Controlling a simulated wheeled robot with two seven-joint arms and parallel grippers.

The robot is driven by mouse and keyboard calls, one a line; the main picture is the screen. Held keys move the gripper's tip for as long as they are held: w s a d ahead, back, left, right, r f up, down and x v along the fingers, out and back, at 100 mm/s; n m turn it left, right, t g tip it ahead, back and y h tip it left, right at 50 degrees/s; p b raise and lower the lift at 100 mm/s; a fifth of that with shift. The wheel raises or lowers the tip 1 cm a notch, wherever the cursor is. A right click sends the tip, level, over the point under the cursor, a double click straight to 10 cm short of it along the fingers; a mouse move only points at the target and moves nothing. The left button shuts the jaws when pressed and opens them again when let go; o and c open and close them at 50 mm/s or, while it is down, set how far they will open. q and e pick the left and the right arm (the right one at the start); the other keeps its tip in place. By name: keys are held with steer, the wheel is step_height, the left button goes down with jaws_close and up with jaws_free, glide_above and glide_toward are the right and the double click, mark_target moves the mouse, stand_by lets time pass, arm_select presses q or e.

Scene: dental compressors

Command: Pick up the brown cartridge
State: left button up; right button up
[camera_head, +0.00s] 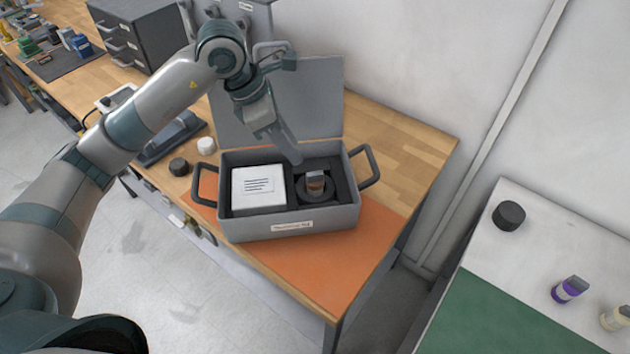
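An open grey case (290,224) with its lid (318,100) raised stands on the wooden table. In its right compartment is a small brown cartridge (315,184) with a grey top, upright in a round dark holder (317,198). The left compartment holds a white labelled box (258,186). My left gripper (292,157) reaches down over the back of the case, just above and left of the cartridge, apart from it as far as I can tell. Its fingers overlap in this view, so its opening does not show. My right gripper is out of view.
The case stands partly on an orange mat (350,260); its side handles stick out. Black (179,166) and white (206,145) caps lie left of it. A grey drawer unit (140,35) stands behind. A right-hand table (540,225) holds a black cap (508,215), a purple cartridge (569,289) and a cream cartridge (615,318).

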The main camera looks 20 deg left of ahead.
mark_target(314, 174)
arm_select(q)
steer(key=p+x, duration=0.1)
steer(key=x, duration=0.3)
steer(key=shift+f, duration=0.2)
steer(key=shift+d, duration=0.1)
steer(key=shift+d+f+p, duration=0.3)
steer(key=shift+d+p, duration=0.05)
steer(key=shift+p, duration=0.3)
steer(key=p+x, duration=0.1)
steer(key=x, duration=0.1)
steer(key=p+x, duration=0.1)
steer(key=shift+d+f, duration=0.3)
steer(key=shift+d, duration=0.05)
steer(key=shift+w+f, duration=0.1)
steer(key=shift+f, duration=0.15)
steer(key=shift+c, duration=0.6)
